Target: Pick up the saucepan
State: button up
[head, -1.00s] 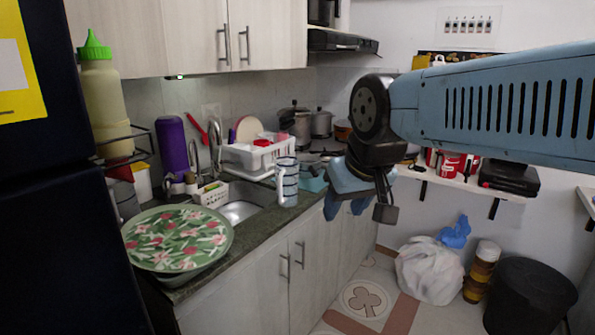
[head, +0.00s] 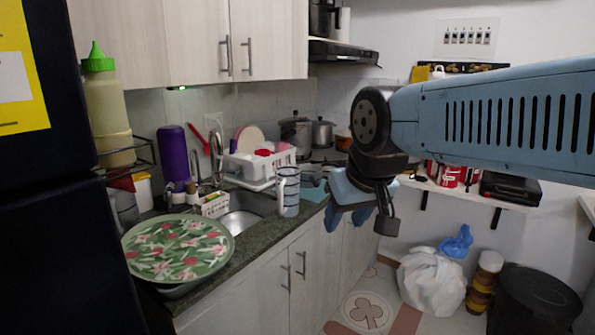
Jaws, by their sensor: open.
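Two metal pots stand on the stove area at the back of the counter in the head view: a taller lidded pot (head: 296,135) and a smaller lidded pot (head: 322,134) to its right. An orange-brown vessel (head: 343,139) is partly hidden behind my arm. I cannot tell which of these is the saucepan. My gripper (head: 361,218) hangs at the right of the counter, open and empty, nearer to me than the pots and apart from them.
The counter holds a white dish rack (head: 258,167), a striped mug (head: 288,192), a sink (head: 243,218) and a floral green plate (head: 178,242). A range hood (head: 343,51) hangs above the stove. A white bag (head: 431,281) and a black bin (head: 533,300) stand on the floor.

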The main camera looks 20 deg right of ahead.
aim_at(311, 174)
jog(key=u, duration=0.5)
jog(key=i, duration=0.1)
jog(key=z, duration=2.75)
jog(key=i, duration=2.45)
jog(key=u, duration=1.5)
